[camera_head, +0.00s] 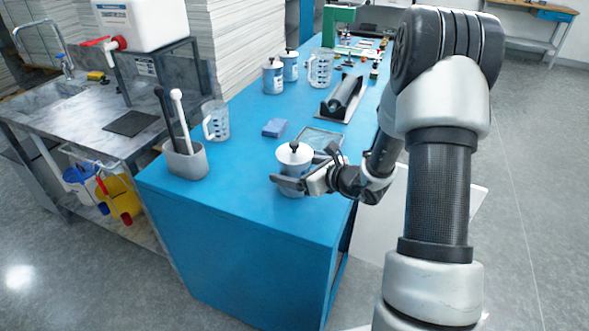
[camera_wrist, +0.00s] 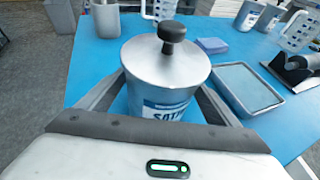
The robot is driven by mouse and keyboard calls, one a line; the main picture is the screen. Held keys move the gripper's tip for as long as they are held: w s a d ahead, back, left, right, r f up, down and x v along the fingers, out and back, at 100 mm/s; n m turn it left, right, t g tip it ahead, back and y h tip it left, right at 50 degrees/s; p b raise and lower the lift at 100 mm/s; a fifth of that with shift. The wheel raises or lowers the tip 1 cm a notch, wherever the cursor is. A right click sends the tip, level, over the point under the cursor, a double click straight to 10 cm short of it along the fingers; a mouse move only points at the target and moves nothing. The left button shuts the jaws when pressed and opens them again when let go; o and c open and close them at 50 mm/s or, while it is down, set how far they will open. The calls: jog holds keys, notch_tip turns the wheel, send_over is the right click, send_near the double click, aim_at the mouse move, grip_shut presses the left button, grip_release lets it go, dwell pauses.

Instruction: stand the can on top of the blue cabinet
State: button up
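The can (camera_head: 294,160) is a silver pot with a lid, a black knob and a blue-and-white label. It is upright over the near part of the blue cabinet's top (camera_head: 235,205). My gripper (camera_head: 300,184) reaches in from the right with a finger on each side of the can and appears shut on it. In the wrist view the can (camera_wrist: 165,75) stands between the two fingers, whose tips run out of sight behind it. The can's base is partly hidden, and I cannot tell whether it touches the top.
On the blue top are a grey holder (camera_head: 187,160), a clear jug (camera_head: 215,120), a blue sponge (camera_head: 274,128) and a shallow tray (camera_head: 318,140) close behind the can. Two more cans (camera_head: 273,76), another jug (camera_head: 321,68) and a roller (camera_head: 342,97) stand farther back. The near left top is clear.

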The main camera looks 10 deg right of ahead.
jog(key=shift+r, duration=0.1)
jog(key=shift+r+p, duration=0.2)
jog(key=shift+p, duration=0.1)
jog(key=v, duration=1.2)
jog(key=shift+f+p, duration=0.2)
jog(key=shift+p, duration=0.1)
jog(key=shift+r, duration=0.1)
